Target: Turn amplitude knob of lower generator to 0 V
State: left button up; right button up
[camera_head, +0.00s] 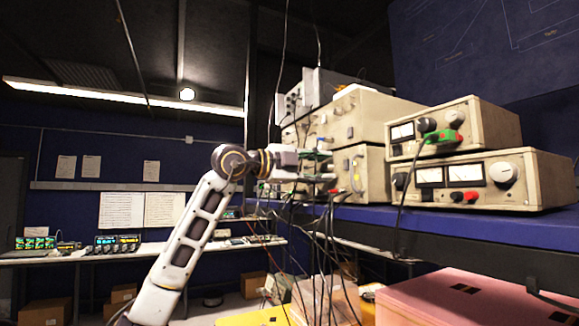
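A stack of beige instruments stands on the blue shelf (470,228). The lower generator (372,168) of the stack is a beige box below another beige generator (372,112). Small knobs and cable plugs are on its front, which is seen at a steep angle and partly covered by my gripper. I cannot make out the amplitude knob or its setting. My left gripper (326,167) comes in from the left at the height of the lower generator's front. Its fingers look apart, with nothing visible between them. I cannot tell whether they touch the front. My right gripper is not in view.
Two meter units, an upper one (480,124) and a lower one (540,180), stand to the right on the shelf. Black cables (318,235) hang below my gripper. A pink box (455,295) is at the bottom right. A bench (150,248) with instruments runs behind.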

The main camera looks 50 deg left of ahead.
pick_arm(q)
jog(key=shift+v, duration=1.25)
jog(key=shift+s+a, duration=0.35)
jog(key=shift+s, duration=0.25)
send_near(325, 168)
jog(key=shift+d+v, duration=0.2)
jog(key=shift+v, duration=1.5)
jog(key=shift+r, duration=0.15)
